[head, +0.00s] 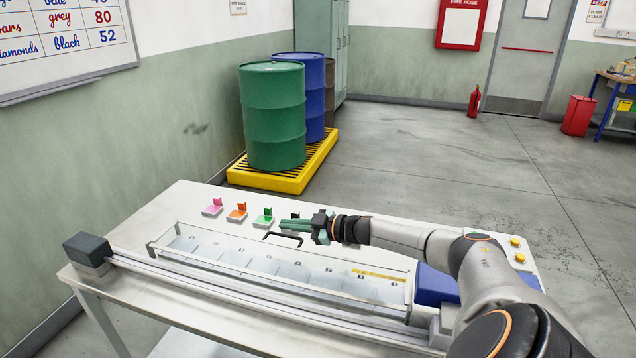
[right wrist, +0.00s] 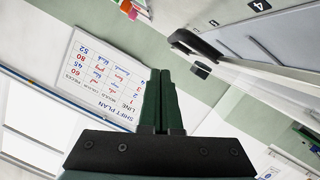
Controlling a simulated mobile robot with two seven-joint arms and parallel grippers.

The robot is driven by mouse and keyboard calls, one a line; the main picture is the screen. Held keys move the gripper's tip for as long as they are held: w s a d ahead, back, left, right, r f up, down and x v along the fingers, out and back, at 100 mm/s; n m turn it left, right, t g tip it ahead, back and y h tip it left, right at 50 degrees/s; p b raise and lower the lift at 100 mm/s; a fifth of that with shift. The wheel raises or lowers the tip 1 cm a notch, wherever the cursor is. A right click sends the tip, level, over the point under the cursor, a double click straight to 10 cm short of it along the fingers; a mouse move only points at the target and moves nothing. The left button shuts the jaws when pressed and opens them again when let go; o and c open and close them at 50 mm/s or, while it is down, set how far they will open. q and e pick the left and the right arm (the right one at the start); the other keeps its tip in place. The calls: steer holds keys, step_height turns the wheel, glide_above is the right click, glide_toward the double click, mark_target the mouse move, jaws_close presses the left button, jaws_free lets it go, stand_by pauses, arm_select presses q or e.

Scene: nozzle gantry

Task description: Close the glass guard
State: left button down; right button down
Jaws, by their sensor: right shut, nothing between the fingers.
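The glass guard (head: 330,268) is a long clear framed cover along the white bench, with numbered sections visible through it. I cannot tell its exact angle. Its black bar handle (head: 284,238) is near the far long edge, around the middle. My right gripper (head: 290,226) is shut and empty, just behind the handle in the head view, its fingers pointing left. In the right wrist view, the shut fingertips (right wrist: 160,75) show clear of the dark handle (right wrist: 193,42), which is upper right beside a numbered panel. I see no contact. My left gripper is out of view.
Pink (head: 213,207), orange (head: 237,213) and green (head: 264,217) flagged blocks stand behind the guard. A rail (head: 250,293) runs along the front, with a dark end block (head: 88,249) at left. A blue block (head: 436,287) and yellow buttons (head: 515,241) are at right.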

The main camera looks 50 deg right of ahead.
steer(key=r+v, duration=0.1)
steer(key=v, duration=0.9)
steer(key=shift+d+p, duration=0.2)
steer(key=shift+p, duration=0.25)
steer(key=shift+w+r, duration=0.1)
